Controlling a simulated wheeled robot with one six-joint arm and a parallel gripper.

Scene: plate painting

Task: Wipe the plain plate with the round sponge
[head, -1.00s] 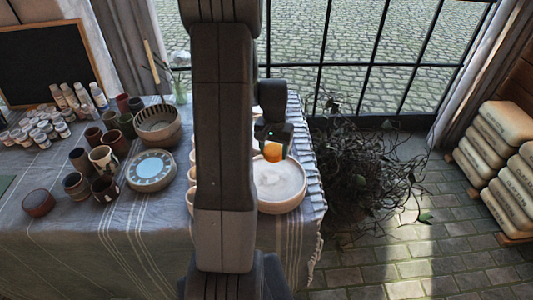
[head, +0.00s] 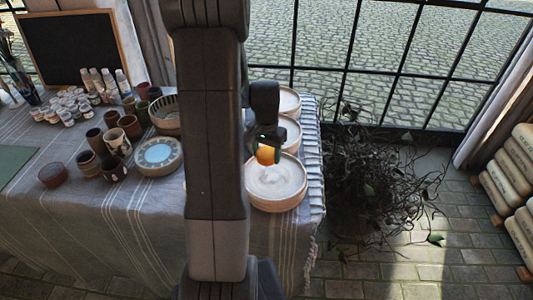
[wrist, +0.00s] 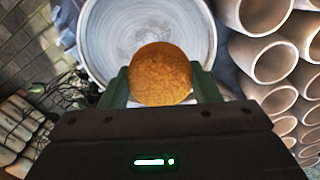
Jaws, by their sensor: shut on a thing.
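The round sponge (head: 266,155) is orange and ball-like. My gripper (head: 267,146) is shut on it, and the wrist view shows the sponge (wrist: 160,75) between the two green fingers. The plain plate (head: 290,198) is pale and round with a raised tan rim, near the table's right end. The sponge is over the plate's far part in the head view; whether it touches the surface I cannot tell. In the wrist view the plate (wrist: 112,35) shows behind the sponge, with faint circular streaks on its surface.
More pale dishes (head: 291,122) stand behind the plate. A patterned blue plate (head: 158,154), brown cups (head: 117,143), a ribbed bowl (head: 165,113) and paint jars (head: 68,104) stand on the cloth-covered table to the left. A dark tangled plant (head: 375,190) is beside the table's right edge.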

